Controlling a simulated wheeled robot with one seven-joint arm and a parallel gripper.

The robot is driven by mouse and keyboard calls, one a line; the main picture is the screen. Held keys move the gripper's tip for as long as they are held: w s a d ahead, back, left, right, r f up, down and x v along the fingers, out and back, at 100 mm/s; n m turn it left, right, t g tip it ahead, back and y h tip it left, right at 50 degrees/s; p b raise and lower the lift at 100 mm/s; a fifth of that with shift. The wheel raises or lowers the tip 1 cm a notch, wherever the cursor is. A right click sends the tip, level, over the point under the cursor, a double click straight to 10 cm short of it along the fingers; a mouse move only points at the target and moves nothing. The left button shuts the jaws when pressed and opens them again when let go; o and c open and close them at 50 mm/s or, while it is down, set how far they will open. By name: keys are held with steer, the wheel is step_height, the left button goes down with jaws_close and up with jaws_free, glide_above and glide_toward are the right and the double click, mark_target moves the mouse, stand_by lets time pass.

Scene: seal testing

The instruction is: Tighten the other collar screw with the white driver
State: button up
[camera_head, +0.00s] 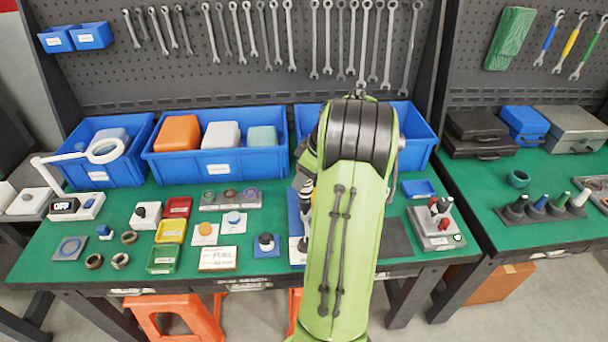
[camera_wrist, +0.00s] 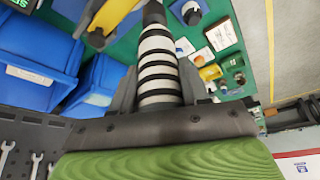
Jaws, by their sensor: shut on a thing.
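My gripper (camera_wrist: 157,88) is shut on a white handle with black bands (camera_wrist: 158,62), which looks like the white driver. The handle runs away from the wrist between the two dark fingers, and its far end is dark and cut off at the top of the wrist view. In the head view my green arm covers most of the gripper, and only dark and white parts (camera_head: 304,184) show at its left edge, above the middle of the bench. I cannot make out the collar or its screws; the arm may hide them.
Blue bins (camera_head: 216,160) stand along the back of the green bench (camera_head: 130,205). Left of my arm lie small trays, rings, a FUEL card (camera_head: 218,258) and a black-knobbed piece (camera_head: 266,243). A grey fixture with red and white posts (camera_head: 436,225) stands right. Another bench holds a rack (camera_head: 543,211).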

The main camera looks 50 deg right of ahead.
steer(key=shift+f+b, duration=0.8)
steer(key=shift+f, duration=0.15)
stand_by(2.0)
step_height(320, 180, up, 5)
steer(key=p, duration=0.4)
steer(key=shift+r, duration=0.1)
